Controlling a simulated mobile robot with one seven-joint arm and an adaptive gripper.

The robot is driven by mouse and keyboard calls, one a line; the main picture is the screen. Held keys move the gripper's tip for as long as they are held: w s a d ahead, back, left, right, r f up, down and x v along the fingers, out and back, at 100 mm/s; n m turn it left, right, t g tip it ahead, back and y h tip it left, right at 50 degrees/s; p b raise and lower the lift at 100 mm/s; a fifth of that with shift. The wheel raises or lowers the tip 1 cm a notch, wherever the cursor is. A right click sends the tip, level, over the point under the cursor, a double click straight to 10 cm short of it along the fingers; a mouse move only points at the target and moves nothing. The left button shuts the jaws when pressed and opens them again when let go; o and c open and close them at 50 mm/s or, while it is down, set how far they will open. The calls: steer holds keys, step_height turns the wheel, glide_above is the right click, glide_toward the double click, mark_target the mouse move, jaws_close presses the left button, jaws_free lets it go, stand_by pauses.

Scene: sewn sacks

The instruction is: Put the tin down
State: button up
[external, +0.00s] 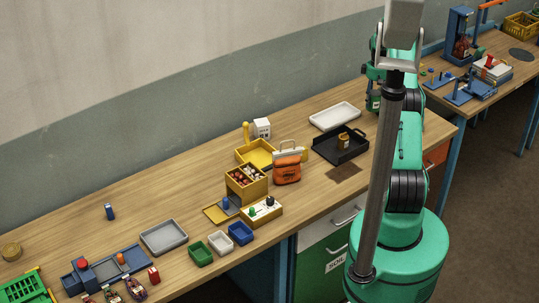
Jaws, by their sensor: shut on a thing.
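My gripper (373,103) is at the end of my green arm, low at the back right of the wooden bench, just left of the grey post. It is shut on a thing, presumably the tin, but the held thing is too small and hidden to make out. A black tray (325,151) lies to the front left of my gripper, with a small brownish-yellow jar or can (343,139) in it. A white tray (335,116) lies left of my gripper.
An orange sack (287,170), a yellow tray (256,153) and a wooden box (246,183) with contents stand mid-bench. Small green (201,254), white and blue bins line the front edge near a grey tray (164,237). The bench's back left is mostly clear.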

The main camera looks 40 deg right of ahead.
mark_target(372, 110)
steer(key=shift+f, duration=3.1)
steer(key=shift+f, duration=1.85)
steer(key=shift+f, duration=0.15)
steer(key=o, duration=1.5)
steer(key=shift+o, duration=0.2)
steer(key=shift+r, duration=0.2)
step_height(372, 110, up, 12)
steer(key=shift+f, duration=0.1)
